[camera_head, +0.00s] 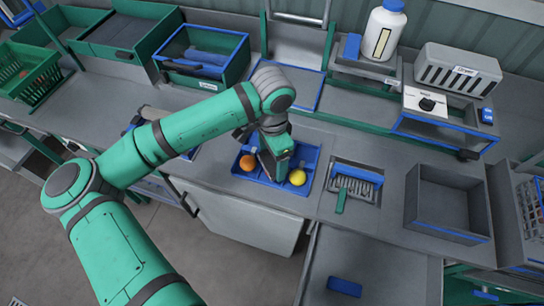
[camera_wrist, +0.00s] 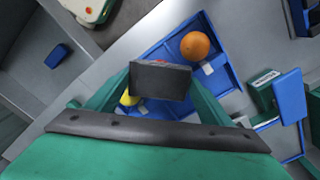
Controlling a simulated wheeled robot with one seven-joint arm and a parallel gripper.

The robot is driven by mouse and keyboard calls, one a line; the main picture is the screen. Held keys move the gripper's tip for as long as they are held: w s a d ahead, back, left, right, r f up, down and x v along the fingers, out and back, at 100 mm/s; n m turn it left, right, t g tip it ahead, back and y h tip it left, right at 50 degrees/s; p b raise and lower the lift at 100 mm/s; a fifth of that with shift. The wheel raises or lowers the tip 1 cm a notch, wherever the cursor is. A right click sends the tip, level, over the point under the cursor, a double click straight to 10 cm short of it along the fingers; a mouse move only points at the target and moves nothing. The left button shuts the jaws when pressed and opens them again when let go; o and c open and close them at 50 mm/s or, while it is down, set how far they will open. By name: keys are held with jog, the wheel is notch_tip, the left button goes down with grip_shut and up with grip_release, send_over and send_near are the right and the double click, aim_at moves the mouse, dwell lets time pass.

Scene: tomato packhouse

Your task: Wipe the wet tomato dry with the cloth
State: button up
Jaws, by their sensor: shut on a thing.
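A blue tray (camera_head: 265,192) lies on the grey counter below my gripper (camera_head: 273,166). An orange tomato (camera_head: 248,163) sits in its left part, and a yellow tomato (camera_head: 297,177) sits at the right, close beside my gripper. In the wrist view the orange tomato (camera_wrist: 195,45) is clear, while the yellow one (camera_wrist: 128,97) is mostly hidden behind a finger and the held thing. My gripper is shut on a dark grey block-like thing (camera_wrist: 160,80); I cannot tell whether it is the cloth. A small red patch shows at its upper edge. Wetness cannot be seen.
A small slotted tray (camera_head: 357,184) and an open grey bin (camera_head: 448,205) stand to the right. A white bottle (camera_head: 383,32) and a dryer box (camera_head: 458,70) stand at the back right. A blue-rimmed green crate (camera_head: 203,55) is behind left. A blue pad (camera_head: 345,287) lies lower right.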

jog(key=shift+f, duration=0.4)
dwell(0.6)
jog(key=shift+w+a, duration=0.1)
jog(key=shift+w, duration=0.05)
jog(key=shift+w+a+f, duration=0.1)
jog(key=shift+w+a, duration=0.3)
jog(key=shift+w, duration=0.45)
jog(key=shift+c, duration=0.4)
jog(key=shift+s+d, duration=0.35)
jog(key=shift+s, duration=0.35)
jog(key=shift+s+d, duration=0.3)
jog(key=shift+s, duration=0.35)
jog(key=shift+s+d, duration=0.35)
jog(key=shift+s, duration=0.35)
jog(key=shift+w, duration=0.1)
jog(key=shift+w+a, duration=0.3)
jog(key=shift+w, duration=0.35)
jog(key=shift+w+a, duration=0.3)
jog(key=shift+w, duration=0.3)
jog(key=shift+w+a, duration=0.3)
jog(key=shift+w, duration=0.35)
jog(key=shift+a, duration=0.1)
